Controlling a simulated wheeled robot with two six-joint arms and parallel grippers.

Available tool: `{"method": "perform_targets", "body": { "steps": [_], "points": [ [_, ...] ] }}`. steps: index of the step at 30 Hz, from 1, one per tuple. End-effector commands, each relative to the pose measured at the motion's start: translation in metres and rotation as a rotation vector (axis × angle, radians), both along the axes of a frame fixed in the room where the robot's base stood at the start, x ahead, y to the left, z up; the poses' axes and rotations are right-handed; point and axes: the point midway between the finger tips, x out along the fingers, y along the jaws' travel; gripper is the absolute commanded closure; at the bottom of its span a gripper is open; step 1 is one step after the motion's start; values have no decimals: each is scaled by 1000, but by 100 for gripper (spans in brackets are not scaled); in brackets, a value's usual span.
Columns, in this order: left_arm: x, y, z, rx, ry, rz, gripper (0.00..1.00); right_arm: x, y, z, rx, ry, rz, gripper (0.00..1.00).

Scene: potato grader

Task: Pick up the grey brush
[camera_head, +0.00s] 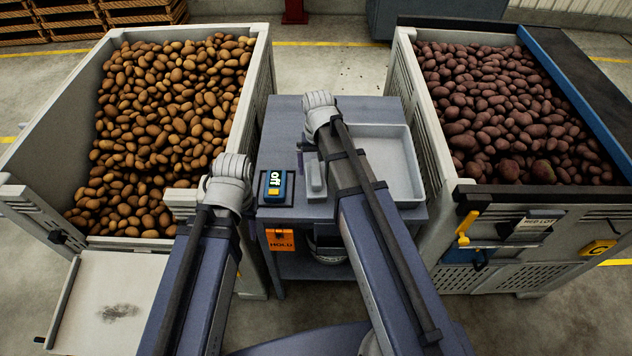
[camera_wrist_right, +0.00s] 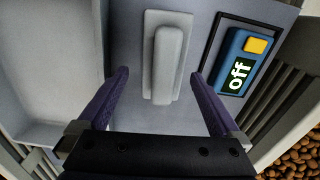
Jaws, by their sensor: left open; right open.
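The grey brush (camera_wrist_right: 165,60) lies on the small grey table, with a flat base and a raised bar-like handle. In the head view the brush (camera_head: 315,180) is partly covered by my right arm. My right gripper (camera_wrist_right: 160,88) is open and empty, its two dark purple fingers to either side of the brush's near end. I see a gap between each finger and the brush; the height above it is hard to tell. My left gripper (camera_head: 229,178) is over the left bin's near right corner; its fingers are hidden by the wrist, and I see nothing held.
A blue device reading "off" (camera_head: 275,186) is left of the brush. A shallow grey tray (camera_head: 408,165) is to its right. Bins of brown potatoes (camera_head: 170,110) and reddish potatoes (camera_head: 505,100) flank the table (camera_head: 285,115). An orange HOLD tag (camera_head: 280,241) hangs in front.

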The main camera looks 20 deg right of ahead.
Motion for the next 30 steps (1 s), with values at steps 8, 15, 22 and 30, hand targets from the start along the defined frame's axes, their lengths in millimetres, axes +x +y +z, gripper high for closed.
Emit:
{"method": "perform_targets", "body": {
  "steps": [8, 15, 22, 30],
  "points": [
    [0, 0, -32, 0, 0, 0, 50, -7, 7, -32, 0, 0, 1, 0],
    [0, 0, -52, 0, 0, 0, 50, -7, 7, -52, 0, 0, 0, 0],
    [0, 0, -50, 0, 0, 0, 50, -7, 7, -50, 0, 0, 0, 0],
    [0, 0, -50, 0, 0, 0, 50, -7, 7, -50, 0, 0, 0, 30]
  ]
}}
